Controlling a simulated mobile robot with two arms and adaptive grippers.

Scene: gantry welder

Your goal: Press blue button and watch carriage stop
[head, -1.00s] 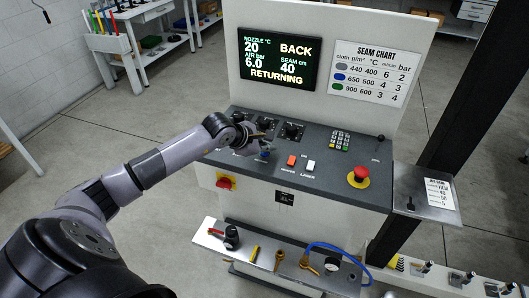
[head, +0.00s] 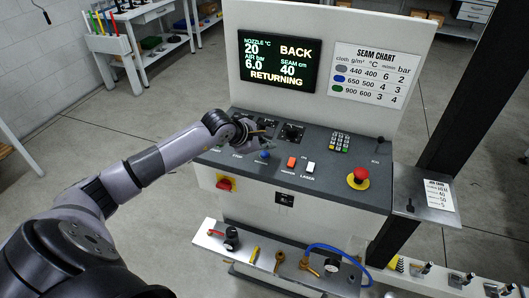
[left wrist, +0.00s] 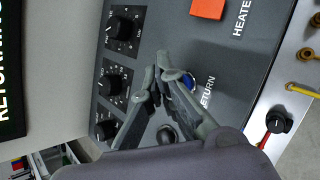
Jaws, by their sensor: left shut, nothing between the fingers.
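The blue button (head: 264,155) sits on the sloping grey console, left of the orange button. In the left wrist view the blue button (left wrist: 189,84) is partly covered by a fingertip, beside lettering of which "ETURN" shows. My left gripper (head: 268,137) is shut and empty, with its fingers just above and behind the button in the head view. In the left wrist view the fingertips (left wrist: 172,73) come together beside the button; contact cannot be told. The screen (head: 279,60) reads "BACK" and "RETURNING". I cannot make out the carriage. My right gripper is out of view.
The console also carries an orange button (head: 292,162), a white switch (head: 308,168), a keypad (head: 339,143), dark knobs (head: 291,132) and a red emergency stop (head: 359,178). A shelf with tools (head: 265,252) juts out below. A dark post (head: 463,115) stands at right.

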